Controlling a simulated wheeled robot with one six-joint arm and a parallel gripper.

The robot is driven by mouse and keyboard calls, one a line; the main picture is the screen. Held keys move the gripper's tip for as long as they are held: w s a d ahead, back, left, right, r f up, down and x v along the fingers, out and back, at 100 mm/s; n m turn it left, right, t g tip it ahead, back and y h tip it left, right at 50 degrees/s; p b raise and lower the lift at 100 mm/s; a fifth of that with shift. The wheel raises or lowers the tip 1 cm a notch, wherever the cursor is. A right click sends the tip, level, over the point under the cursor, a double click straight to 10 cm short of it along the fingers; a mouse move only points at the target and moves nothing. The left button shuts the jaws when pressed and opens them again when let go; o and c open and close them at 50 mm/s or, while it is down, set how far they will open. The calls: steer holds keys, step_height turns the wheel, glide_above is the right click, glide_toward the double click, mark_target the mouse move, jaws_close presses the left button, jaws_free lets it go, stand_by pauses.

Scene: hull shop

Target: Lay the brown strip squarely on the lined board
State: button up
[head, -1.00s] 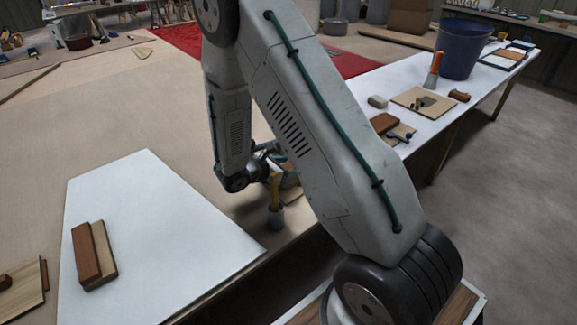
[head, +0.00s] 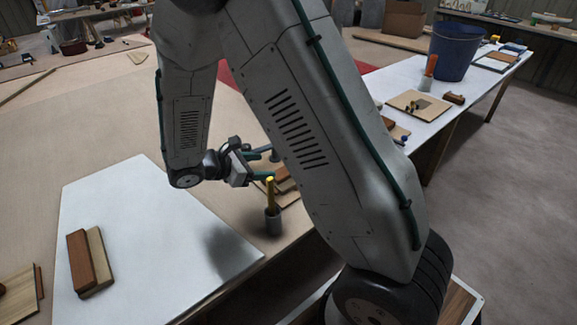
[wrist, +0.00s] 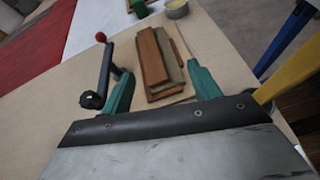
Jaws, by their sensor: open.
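My gripper (head: 264,163) is open and empty, its teal fingers pointing right over the table. In the wrist view my gripper (wrist: 162,88) has its fingers spread, with a brown strip (wrist: 152,58) beyond and between the tips. That strip lies on other wooden pieces; part of the stack also shows in the head view (head: 288,186), partly hidden by my arm. Another brown block (head: 80,262) lies against a paler wood piece (head: 99,258) on the white panel at left. I cannot tell which piece is the lined board; no drawn lines are clear.
A grey cup with a yellow handle (head: 272,212) stands close to my gripper, near the table edge. A red-knobbed lever tool (wrist: 104,70) lies left of the stack. A white panel (head: 150,230) covers the table's left part. A blue bucket (head: 460,52) stands on the far bench.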

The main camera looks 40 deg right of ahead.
steer(key=s+r+m+g+y, duration=0.2)
steer(key=s+r+m+y, duration=0.4)
steer(key=s+r+m, duration=0.6)
steer(key=s+a+r+m+t+y, duration=0.2)
steer(key=s+a+r+y, duration=0.1)
steer(key=s, duration=0.3)
steer(key=s+a+r+m+t+y, duration=0.2)
steer(key=s+a+r+y, duration=0.1)
steer(key=s+r, duration=0.2)
steer(key=shift+s+a+y, duration=0.15)
steer(key=shift+s+y, duration=0.25)
steer(key=shift+s, duration=0.6)
